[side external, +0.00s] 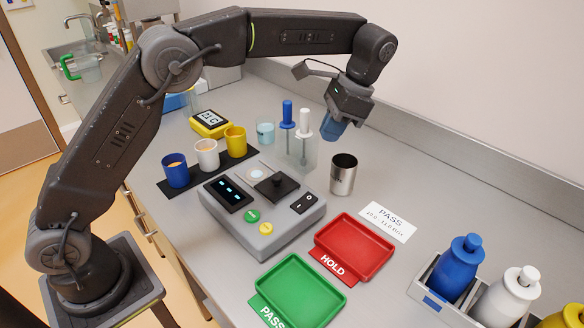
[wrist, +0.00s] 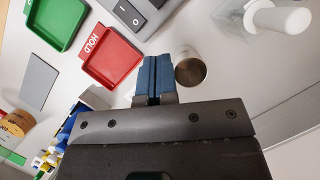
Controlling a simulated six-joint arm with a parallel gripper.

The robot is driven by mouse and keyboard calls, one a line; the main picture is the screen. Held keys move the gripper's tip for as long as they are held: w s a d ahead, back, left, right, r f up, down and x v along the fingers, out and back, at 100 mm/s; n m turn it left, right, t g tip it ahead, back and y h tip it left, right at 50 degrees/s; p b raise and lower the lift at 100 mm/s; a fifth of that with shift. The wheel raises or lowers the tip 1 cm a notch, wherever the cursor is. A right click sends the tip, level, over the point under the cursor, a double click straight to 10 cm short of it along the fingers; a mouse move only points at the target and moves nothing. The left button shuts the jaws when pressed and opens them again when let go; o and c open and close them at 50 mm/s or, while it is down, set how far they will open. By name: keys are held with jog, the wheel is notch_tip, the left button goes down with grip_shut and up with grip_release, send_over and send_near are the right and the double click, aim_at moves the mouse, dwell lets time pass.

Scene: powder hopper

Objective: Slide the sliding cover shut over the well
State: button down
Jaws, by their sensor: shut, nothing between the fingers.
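The grey device (side external: 265,234) stands on the bench, and its corner with the rocker switch shows in the wrist view (wrist: 150,33). The black sliding cover (side external: 284,181) with a knob sits on its top. A pale round spot, which looks like the well (side external: 256,174), lies uncovered to the left of and behind the cover. My gripper (side external: 334,136) is high above the bench, behind and to the right of the device and apart from the cover. Its blue fingers are together and empty in the wrist view (wrist: 155,62). The cover and well are out of the wrist view.
A steel cup (side external: 343,176) stands below my gripper. A clear holder with blue and white tools (side external: 298,148) stands behind the device. Red HOLD (side external: 354,248) and green PASS (side external: 298,292) trays lie in front. Several coloured cups stand on a black strip (side external: 212,168) at left.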

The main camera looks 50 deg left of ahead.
send_near(284, 185)
jog(key=f, duration=0.3)
jog(key=w+d+f, duration=0.1)
jog(key=f, duration=0.1)
jog(key=shift+w+f, duration=0.1)
jog(key=shift+f, duration=0.05)
jog(key=shift+s+a+r, duration=0.2)
jog(key=shift+s+a, duration=0.5)
jog(key=shift+s, duration=0.15)
jog(key=shift+s+a, duration=0.4)
jog(key=shift+s, duration=0.25)
jog(key=a, duration=0.8)
jog(key=shift+f, duration=0.1)
